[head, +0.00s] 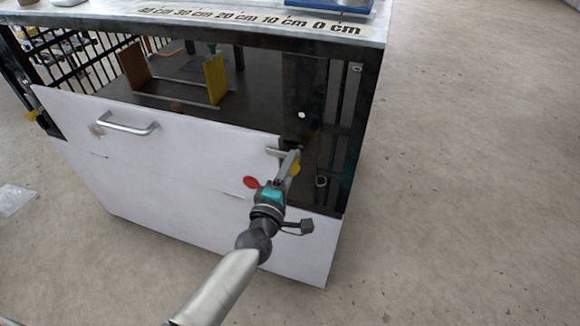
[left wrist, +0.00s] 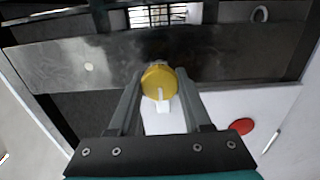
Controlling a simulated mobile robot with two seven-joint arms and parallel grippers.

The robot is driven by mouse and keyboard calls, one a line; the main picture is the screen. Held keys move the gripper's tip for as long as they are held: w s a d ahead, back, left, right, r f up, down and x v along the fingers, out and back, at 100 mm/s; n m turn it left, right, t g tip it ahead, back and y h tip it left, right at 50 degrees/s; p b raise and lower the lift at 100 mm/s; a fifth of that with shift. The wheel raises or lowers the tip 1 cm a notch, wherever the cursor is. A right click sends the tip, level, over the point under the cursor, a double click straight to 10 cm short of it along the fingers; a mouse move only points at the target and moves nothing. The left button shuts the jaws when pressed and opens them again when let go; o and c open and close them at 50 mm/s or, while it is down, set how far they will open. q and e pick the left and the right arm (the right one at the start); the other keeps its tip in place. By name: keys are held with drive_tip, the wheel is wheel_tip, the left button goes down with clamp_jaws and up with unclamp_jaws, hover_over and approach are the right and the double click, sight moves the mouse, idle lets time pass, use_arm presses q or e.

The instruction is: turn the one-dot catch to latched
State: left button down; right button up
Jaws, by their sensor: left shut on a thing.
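The one-dot catch is a yellow round knob (left wrist: 158,80) with a pale tab, set on a dark metal plate (left wrist: 50,62) in the left wrist view. A single white dot (left wrist: 88,67) marks the plate left of the knob; the dot also shows in the head view (head: 302,115). In the left wrist view the tab points down the picture. My left gripper (head: 291,158) has its fingers on both sides of the knob and is shut on it. In the head view the gripper hides most of the catch. My right gripper is in neither view.
A white panel (head: 190,185) with a metal handle (head: 128,126) covers the bench front. A red disc (head: 251,183) sits on the panel beside my left gripper. Above is a bench top with a centimetre scale (head: 250,19). The floor (head: 470,150) at right is clear.

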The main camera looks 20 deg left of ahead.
use_arm(q)
drive_tip(key=shift+c, duration=1.7)
unclamp_jaws()
drive_tip(key=shift+s, duration=0.1)
drive_tip(key=s+p, duration=0.1)
drive_tip(key=s, duration=1.4)
drive_tip(key=shift+a, duration=0.25)
drive_tip(key=shift+f, duration=0.1)
